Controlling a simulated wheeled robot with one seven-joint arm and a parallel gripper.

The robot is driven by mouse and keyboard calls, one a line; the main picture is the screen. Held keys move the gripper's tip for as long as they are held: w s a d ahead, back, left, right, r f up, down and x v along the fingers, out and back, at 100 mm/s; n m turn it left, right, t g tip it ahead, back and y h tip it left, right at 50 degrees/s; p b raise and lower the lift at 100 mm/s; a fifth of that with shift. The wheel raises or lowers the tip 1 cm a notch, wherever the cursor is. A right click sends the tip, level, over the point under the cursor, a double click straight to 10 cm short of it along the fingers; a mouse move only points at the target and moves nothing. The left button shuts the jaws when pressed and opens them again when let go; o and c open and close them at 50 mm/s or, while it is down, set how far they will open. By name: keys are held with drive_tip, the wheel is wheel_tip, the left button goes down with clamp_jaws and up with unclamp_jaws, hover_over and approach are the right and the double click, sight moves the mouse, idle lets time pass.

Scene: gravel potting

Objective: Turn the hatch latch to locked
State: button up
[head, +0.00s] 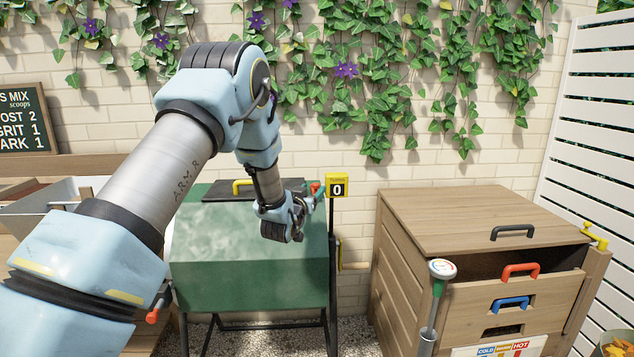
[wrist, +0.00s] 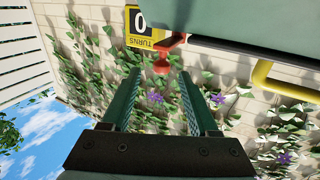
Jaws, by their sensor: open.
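The hatch latch is a red piece (head: 315,187) at the right end of the green drum's top. In the wrist view the latch (wrist: 165,52) hangs from the drum's edge, its rounded knob close to the fingertips and between their lines. My gripper (wrist: 158,78) is open, with its two green fingers apart and nothing held. In the head view my gripper (head: 308,192) is at the drum's right end, partly hidden by my wrist. The dark hatch (head: 212,191) has a yellow handle (head: 241,184). I cannot tell how far the latch is turned.
A yellow turns counter (head: 337,185) showing 0 stands on a post just beside the latch. The green drum (head: 245,250) sits on a dark stand below. A wooden bin (head: 450,215) is at the right. A brick wall with ivy (head: 370,90) stands behind.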

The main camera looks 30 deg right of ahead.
sight(315, 186)
drive_tip(key=shift+p+x, duration=0.55)
drive_tip(key=shift+x, duration=1.75)
clamp_jaws()
